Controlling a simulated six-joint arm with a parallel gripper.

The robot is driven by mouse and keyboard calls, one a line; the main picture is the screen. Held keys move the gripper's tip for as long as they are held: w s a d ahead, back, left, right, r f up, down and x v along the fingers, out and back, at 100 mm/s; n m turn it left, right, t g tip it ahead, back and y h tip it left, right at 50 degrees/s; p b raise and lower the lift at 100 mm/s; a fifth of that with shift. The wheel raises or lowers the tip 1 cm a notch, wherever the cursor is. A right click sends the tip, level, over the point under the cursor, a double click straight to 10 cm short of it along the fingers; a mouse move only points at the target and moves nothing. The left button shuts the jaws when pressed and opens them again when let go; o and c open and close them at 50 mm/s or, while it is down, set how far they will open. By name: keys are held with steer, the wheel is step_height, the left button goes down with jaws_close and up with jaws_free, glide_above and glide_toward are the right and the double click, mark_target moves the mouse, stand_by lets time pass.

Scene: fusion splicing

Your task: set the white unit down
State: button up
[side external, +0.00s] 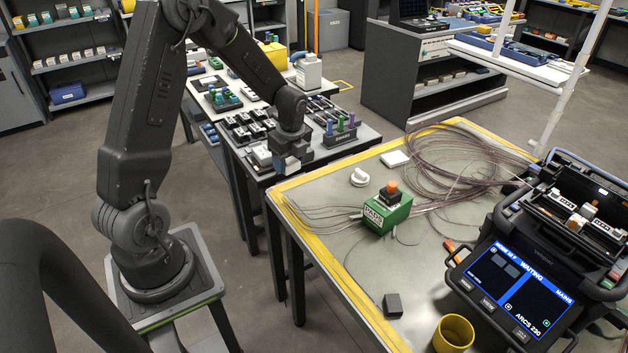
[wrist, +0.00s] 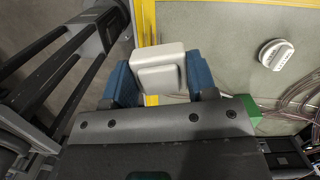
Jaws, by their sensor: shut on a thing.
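The white unit (wrist: 163,66) is a pale, rounded block with a raised square face. In the wrist view it sits between the two blue fingers of my gripper (wrist: 165,82), which is shut on it. Behind it I see the yellow-edged border of the work table. In the side view my gripper (side external: 288,163) hangs low at the near end of the dark bench, left of the work table's yellow edge. The held unit is not clear there, so I cannot tell its height above a surface.
The work table (side external: 330,255) holds a green box (side external: 386,215), a white round piece (side external: 359,178), a flat white block (side external: 395,159), loose cable coils (side external: 450,165), a yellow cup (side external: 453,333) and the splicer (side external: 535,260). The dark bench (side external: 350,155) carries racks of small parts.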

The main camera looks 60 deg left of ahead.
steer(key=w+d+m, duration=0.2)
steer(key=d+m, duration=0.2)
steer(key=d, duration=0.6)
steer(key=m, duration=0.3)
glide_above(374, 265)
steer(key=shift+t, duration=0.4)
step_height(374, 265, down, 6)
steer(key=shift+s+f, duration=0.1)
steer(key=shift+d+f+n, duration=0.25)
steer(key=shift+f+n, duration=0.05)
steer(key=shift+f, duration=1.75)
steer(key=shift+f, duration=0.2)
steer(key=o, duration=0.9)
